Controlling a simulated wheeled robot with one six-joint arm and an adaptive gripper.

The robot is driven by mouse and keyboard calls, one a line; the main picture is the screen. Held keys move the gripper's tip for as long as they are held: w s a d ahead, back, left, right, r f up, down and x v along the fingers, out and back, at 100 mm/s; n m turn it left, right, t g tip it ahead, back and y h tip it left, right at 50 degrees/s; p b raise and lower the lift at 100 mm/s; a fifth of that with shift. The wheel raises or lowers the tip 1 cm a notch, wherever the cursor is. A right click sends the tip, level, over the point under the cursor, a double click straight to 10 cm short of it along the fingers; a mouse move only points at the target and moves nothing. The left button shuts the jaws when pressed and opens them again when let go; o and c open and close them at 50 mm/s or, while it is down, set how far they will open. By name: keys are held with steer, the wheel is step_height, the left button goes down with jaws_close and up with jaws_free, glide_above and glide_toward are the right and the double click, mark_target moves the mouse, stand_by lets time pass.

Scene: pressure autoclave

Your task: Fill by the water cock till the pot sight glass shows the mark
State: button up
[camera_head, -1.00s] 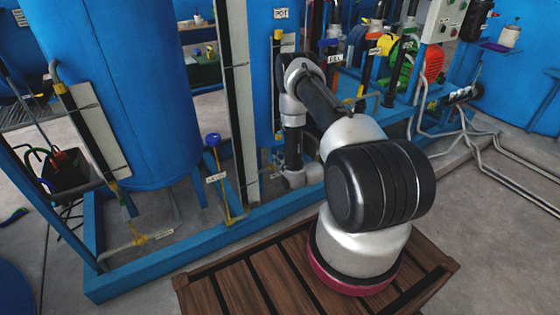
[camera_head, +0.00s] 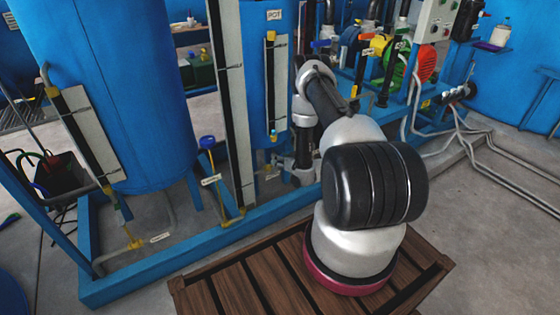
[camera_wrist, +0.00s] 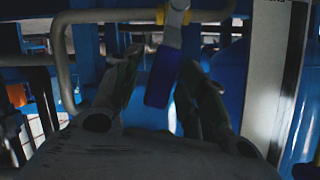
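The blue pot (camera_head: 257,75) with its POT label stands behind my arm in the head view. In the wrist view a blue lever handle (camera_wrist: 163,77) hangs below a metal fitting, between the fingers of my gripper (camera_wrist: 160,62). The gripper is open, with a gap at the left finger; the right finger is close to the handle, contact unclear. I cannot confirm this is the water cock. My arm hides the gripper in the head view.
Blue-handled valve (camera_head: 321,44) and red and green pumps (camera_head: 427,63) stand behind my arm. A large blue tank (camera_head: 115,90) with a gauge is at left. A blue frame rail (camera_head: 170,262) runs in front. Hoses cross the floor at right, where there is free room.

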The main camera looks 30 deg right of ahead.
steer(key=shift+s, duration=0.1)
steer(key=v, duration=1.2)
stand_by(6.7)
